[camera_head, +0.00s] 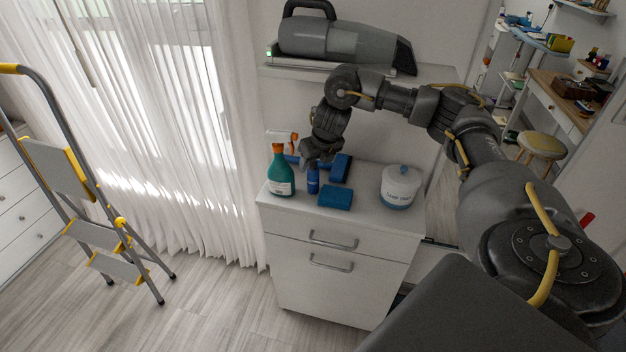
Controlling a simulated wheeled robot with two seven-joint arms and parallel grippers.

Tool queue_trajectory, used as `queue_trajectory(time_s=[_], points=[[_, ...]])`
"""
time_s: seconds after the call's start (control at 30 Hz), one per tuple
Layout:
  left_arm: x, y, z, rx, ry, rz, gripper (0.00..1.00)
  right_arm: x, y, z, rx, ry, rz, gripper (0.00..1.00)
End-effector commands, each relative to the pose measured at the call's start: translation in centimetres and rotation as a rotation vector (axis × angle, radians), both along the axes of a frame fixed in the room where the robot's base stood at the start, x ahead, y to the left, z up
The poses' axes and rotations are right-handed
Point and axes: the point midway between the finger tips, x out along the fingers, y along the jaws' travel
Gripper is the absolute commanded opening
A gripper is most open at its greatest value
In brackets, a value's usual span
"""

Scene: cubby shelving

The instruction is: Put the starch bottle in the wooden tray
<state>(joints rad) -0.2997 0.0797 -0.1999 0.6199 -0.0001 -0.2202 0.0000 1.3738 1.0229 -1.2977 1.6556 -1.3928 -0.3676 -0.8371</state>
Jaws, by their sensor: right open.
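A green bottle with an orange spray top (280,173) stands upright at the left of a white cabinet top. A small blue bottle (313,182) stands to its right, directly under my right gripper. I cannot read which label says starch. My right gripper (316,158) is open, pointing down at the top of the blue bottle; whether it touches is hidden by the fingers. A dark brown wooden tray or box (572,88) sits on a desk far off at the upper right; I cannot tell if it is the wooden tray. My left gripper is out of view.
On the white cabinet (335,223) are a blue sponge (335,197), a blue brush (341,167) and a white lidded tub (400,186). A handheld vacuum (340,42) lies on a shelf above. A stepladder (95,235) stands left; the floor between is clear.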

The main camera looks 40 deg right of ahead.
Motion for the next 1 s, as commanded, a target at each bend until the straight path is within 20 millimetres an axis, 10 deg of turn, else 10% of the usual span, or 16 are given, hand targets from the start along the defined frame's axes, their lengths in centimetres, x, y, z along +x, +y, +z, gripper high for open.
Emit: queue_trajectory(time_s=[0.67, 1.0], points=[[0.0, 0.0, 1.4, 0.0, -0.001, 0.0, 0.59, 2.1, -0.5, -4.6, 0.0, 0.001, -0.001, 0.58], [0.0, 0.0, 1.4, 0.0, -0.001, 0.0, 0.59, 2.1, -0.5, -4.6, -0.001, 0.001, 0.0, 0.14]])
